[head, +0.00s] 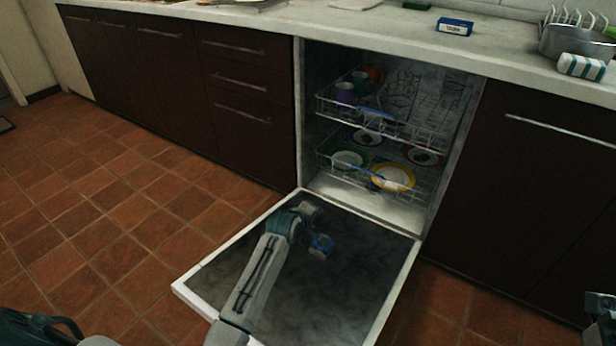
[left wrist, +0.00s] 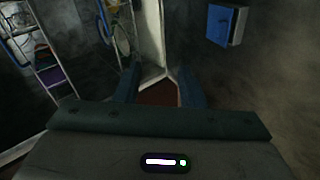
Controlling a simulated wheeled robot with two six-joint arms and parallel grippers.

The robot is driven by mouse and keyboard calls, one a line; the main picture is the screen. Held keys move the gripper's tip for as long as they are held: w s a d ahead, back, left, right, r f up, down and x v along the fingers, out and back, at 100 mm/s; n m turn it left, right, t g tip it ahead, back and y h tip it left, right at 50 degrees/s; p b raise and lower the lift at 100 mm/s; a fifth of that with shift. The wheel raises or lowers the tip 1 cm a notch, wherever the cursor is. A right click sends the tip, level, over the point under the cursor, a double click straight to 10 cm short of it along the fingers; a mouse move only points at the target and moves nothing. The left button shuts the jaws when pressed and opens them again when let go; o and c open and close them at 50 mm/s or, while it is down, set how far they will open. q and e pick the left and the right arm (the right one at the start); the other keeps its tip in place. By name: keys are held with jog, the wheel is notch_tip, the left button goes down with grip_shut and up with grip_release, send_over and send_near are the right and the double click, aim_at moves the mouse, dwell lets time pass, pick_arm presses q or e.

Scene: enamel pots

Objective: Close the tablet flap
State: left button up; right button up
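The tablet flap (head: 321,246) is a small blue piece on the inner face of the lowered dishwasher door (head: 365,290). In the left wrist view the blue flap (left wrist: 220,25) stands out from the dark door panel at the upper right, with a pale edge. My left gripper (head: 308,210) is over the door, just beyond and left of the flap. In the left wrist view its two fingers (left wrist: 160,88) are spread apart with nothing between them; the flap is outside them. My right gripper (head: 600,302) is cut off at the right edge, and its fingers are unclear.
The dishwasher racks (head: 385,125) hold cups above and plates below, including a yellow-rimmed plate (head: 393,178). The counter (head: 370,25) carries a blue box (head: 455,27) and a metal pot (head: 575,42).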

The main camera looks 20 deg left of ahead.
pick_arm(q)
jog(key=s+r+m+t+b, duration=0.1)
jog(key=s+r+m+t, duration=0.1)
jog(key=r+t, duration=0.3)
jog(key=s+r+m+t+b, duration=0.1)
jog(key=s+r+m+t, duration=0.1)
jog(key=r, duration=1.2)
jog(key=shift+r+m+t+y, duration=0.15)
jog(key=shift+m+t+y, duration=0.4)
jog(key=shift+t, duration=0.85)
